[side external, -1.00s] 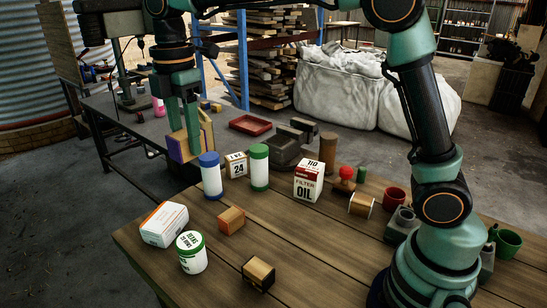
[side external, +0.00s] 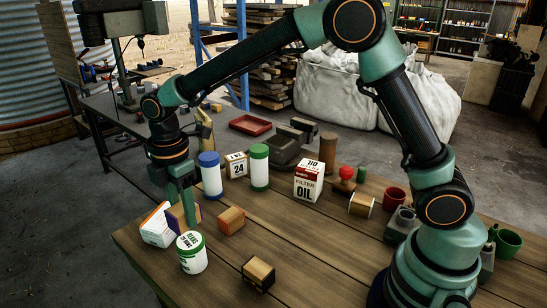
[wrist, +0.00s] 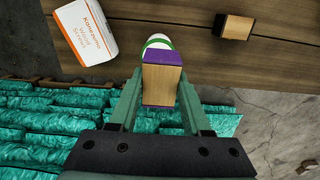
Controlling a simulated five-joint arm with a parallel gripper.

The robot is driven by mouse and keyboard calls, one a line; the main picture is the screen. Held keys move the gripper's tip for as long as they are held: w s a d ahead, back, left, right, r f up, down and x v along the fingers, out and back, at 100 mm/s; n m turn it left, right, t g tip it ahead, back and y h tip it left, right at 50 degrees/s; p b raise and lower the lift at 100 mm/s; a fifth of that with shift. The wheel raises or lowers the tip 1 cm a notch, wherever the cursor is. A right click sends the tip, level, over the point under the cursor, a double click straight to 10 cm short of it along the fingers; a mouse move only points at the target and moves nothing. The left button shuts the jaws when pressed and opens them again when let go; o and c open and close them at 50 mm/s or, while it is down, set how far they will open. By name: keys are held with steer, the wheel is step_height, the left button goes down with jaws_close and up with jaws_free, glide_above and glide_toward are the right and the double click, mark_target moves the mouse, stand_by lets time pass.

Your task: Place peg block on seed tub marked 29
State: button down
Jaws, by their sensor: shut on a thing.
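The peg block (side external: 176,216), wooden with a purple face, is between the fingers of my gripper (side external: 183,205). The wrist view also shows the block (wrist: 162,84) gripped between both fingers (wrist: 161,95). A short white seed tub (side external: 192,259) with a green-rimmed lid stands upright at the front left of the table. Print on its lid and side is too small to read surely. In the side view the block is just above and behind this tub, by its lid. In the wrist view the block partly hides the tub (wrist: 158,41). I cannot tell whether they touch.
A white and orange screw box (side external: 156,227) lies close left of the block. A wooden block (side external: 231,220) is to the right, and a black-and-wood block (side external: 258,273) is nearer the front. Blue-lidded (side external: 211,176) and green-lidded (side external: 258,168) containers stand behind.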

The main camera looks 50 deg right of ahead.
mark_target(190, 241)
steer(key=shift+f, duration=2.35)
steer(key=shift+f, duration=0.15)
steer(key=shift+c, duration=1.8)
jaws_free()
